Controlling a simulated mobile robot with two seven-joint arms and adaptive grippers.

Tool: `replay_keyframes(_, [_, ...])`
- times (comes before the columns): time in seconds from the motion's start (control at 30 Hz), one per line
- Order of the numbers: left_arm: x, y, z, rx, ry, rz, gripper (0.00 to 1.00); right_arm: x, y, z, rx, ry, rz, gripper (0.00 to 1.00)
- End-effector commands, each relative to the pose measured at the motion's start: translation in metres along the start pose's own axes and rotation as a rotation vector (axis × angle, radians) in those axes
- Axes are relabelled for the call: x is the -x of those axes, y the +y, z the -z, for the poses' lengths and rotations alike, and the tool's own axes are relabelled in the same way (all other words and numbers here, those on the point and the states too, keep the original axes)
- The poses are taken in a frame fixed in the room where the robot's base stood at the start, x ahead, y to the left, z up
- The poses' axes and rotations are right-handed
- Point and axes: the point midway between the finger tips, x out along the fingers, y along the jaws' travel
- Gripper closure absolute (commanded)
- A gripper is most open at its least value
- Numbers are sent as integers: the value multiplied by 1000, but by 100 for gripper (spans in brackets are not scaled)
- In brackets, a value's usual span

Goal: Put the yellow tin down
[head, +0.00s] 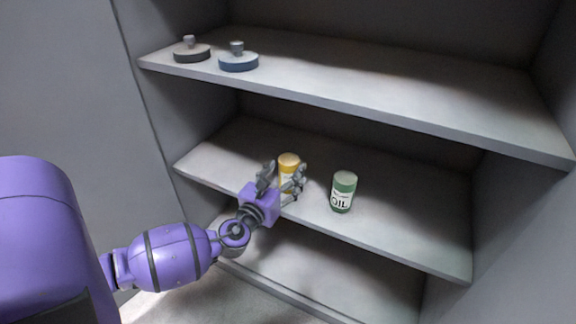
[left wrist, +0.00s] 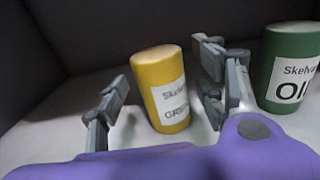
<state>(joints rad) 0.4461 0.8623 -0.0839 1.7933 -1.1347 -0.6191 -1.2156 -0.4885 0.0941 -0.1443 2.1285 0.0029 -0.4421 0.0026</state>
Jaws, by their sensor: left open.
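The yellow tin (head: 289,162) stands on the middle shelf of the cabinet in the head view, partly hidden behind my left gripper. In the left wrist view the yellow tin (left wrist: 158,78) has a white label and stands between the spread fingers. My left gripper (head: 283,178) is open around the tin, and gaps show between the tin and its fingers in the left wrist view (left wrist: 160,105). The tin looks upright on the shelf. My right gripper is in neither view.
A green oil tin (head: 343,190) stands on the same shelf just right of my left gripper; it also shows in the left wrist view (left wrist: 290,70). The upper shelf (head: 350,90) holds a dark disc (head: 192,54) and a blue disc (head: 238,62). The middle shelf (head: 420,235) is bare farther right.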

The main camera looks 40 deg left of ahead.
Motion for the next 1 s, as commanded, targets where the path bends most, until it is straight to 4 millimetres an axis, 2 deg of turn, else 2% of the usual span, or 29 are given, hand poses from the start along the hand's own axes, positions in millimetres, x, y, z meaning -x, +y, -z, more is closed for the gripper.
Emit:
replay_keyframes(0.03, [13,1,-1,2,3,-1,36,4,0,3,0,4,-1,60])
replay_keyframes(0.2, [50,1,-2,1,1,-2,36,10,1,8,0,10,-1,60])
replay_keyframes(0.4, [80,0,-1,0,-1,-1,36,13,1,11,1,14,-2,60])
replay_keyframes(0.57, [90,0,-1,1,-1,-1,36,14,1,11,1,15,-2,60])
replay_keyframes(0.87, [91,0,-1,1,-1,-1,36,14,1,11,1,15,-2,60])
replay_keyframes(1.0, [103,4,-2,65,37,-16,36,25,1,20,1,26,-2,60])
